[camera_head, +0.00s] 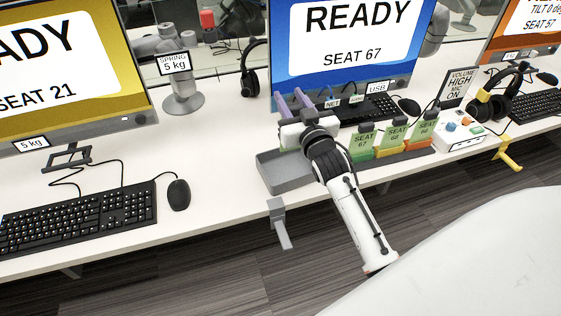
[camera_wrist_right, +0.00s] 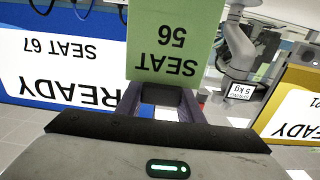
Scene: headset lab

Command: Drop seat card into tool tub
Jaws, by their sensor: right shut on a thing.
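A green seat card marked SEAT 56 (camera_wrist_right: 165,40) is held between the purple fingers of my right gripper (camera_wrist_right: 163,100) in the right wrist view. In the head view my right gripper (camera_head: 293,101) is over the back of the grey tool tub (camera_head: 290,184), and I cannot clearly make out the card there. The tub is an open, shallow grey tray at the desk's front edge, partly covered by my arm. Its inside shows no clear contents. My left gripper is not in view.
Green cards (camera_head: 362,140) stand in coloured holders right of my arm. A white control box (camera_head: 459,134) is beyond them. Monitors (camera_head: 342,45) and a headset (camera_head: 250,72) stand behind. A keyboard (camera_head: 80,215) and mouse (camera_head: 178,195) lie left. A grey bracket (camera_head: 280,222) hangs at the front edge.

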